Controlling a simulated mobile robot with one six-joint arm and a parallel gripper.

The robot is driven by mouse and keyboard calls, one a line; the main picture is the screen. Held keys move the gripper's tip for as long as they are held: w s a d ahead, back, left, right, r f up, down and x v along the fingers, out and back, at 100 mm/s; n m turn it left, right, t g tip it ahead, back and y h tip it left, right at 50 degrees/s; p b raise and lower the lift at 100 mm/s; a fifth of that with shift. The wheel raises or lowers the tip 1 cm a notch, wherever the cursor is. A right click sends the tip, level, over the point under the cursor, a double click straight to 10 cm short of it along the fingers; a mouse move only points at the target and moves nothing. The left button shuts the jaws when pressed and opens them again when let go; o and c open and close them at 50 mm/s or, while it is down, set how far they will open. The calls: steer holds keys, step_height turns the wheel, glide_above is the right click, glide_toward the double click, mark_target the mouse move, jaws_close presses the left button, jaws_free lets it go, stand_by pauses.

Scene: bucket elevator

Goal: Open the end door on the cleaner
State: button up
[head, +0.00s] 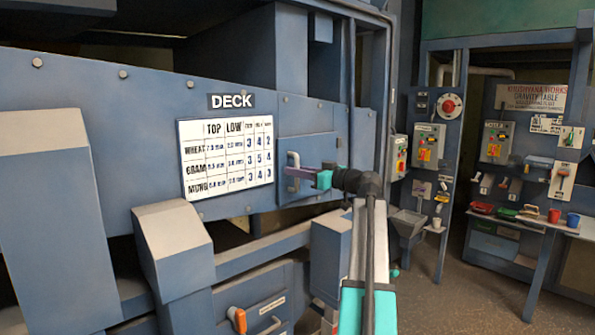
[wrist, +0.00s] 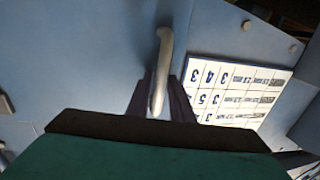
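The cleaner's blue side wall (head: 130,150) fills the left and middle of the head view. A flat blue end door panel (head: 312,150) sits right of the white settings chart, with a pale upright bar handle (head: 292,160). My gripper (head: 297,172) reaches this handle from the right. In the wrist view the handle (wrist: 164,50) runs down between the two dark fingers of my gripper (wrist: 160,98), which are close in on both its sides and look shut on it. The door looks flush with the wall.
The DECK chart (head: 226,157) is left of the door. Below are sloped blue housings (head: 172,232) and a lower panel with an orange handle (head: 237,318). Control panels (head: 428,143) and a shelf with small cups (head: 555,215) stand at right, with open floor before them.

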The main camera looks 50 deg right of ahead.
jaws_close()
steer(key=shift+a+f+y, duration=0.1)
steer(key=shift+a+y, duration=0.05)
steer(key=shift+y, duration=0.15)
